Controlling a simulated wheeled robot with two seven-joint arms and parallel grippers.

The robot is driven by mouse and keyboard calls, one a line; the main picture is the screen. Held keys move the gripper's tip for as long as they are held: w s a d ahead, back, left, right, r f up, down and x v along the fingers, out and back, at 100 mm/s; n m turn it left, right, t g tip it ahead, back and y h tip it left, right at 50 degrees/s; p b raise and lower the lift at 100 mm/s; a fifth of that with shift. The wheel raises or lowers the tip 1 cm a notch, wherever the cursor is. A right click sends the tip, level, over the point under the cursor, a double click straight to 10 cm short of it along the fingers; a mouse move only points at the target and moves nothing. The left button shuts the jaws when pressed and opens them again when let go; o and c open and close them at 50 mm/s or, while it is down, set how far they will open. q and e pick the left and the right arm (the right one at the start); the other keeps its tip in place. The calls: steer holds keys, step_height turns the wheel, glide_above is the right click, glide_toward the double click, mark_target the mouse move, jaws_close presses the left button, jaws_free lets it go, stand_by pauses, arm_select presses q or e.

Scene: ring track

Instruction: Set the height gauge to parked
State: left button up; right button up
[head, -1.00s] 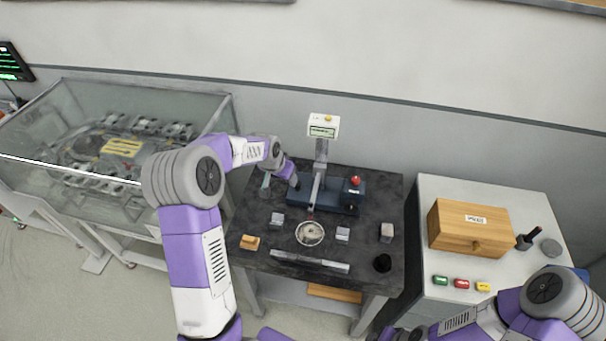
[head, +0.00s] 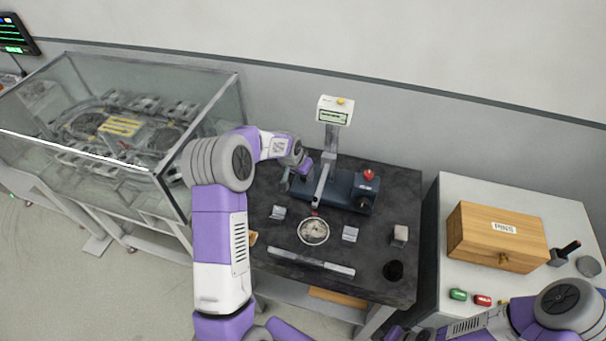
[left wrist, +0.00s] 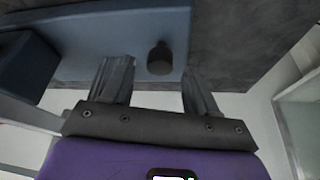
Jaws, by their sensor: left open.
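The height gauge has a dark blue base (head: 338,188) on a black bench plate, a grey column and a white head with a green display (head: 335,111). A long grey arm slopes down from the column toward a round dial-like disc (head: 314,231). A red button (head: 368,174) tops the base's right end. My left gripper (head: 288,180) is at the base's left end. In the left wrist view its fingers (left wrist: 157,80) are apart, with a dark round knob (left wrist: 160,58) on the blue base between and beyond their tips. My right arm shows at lower right; its gripper fingers are out of view.
A glass case (head: 190,110) stands left. A wooden box (head: 496,237) sits on the right cabinet, near coloured buttons.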

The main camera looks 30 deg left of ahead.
arm_select(q)
steer(key=shift+x, duration=0.95)
steer(key=shift+c, duration=0.4)
jaws_close()
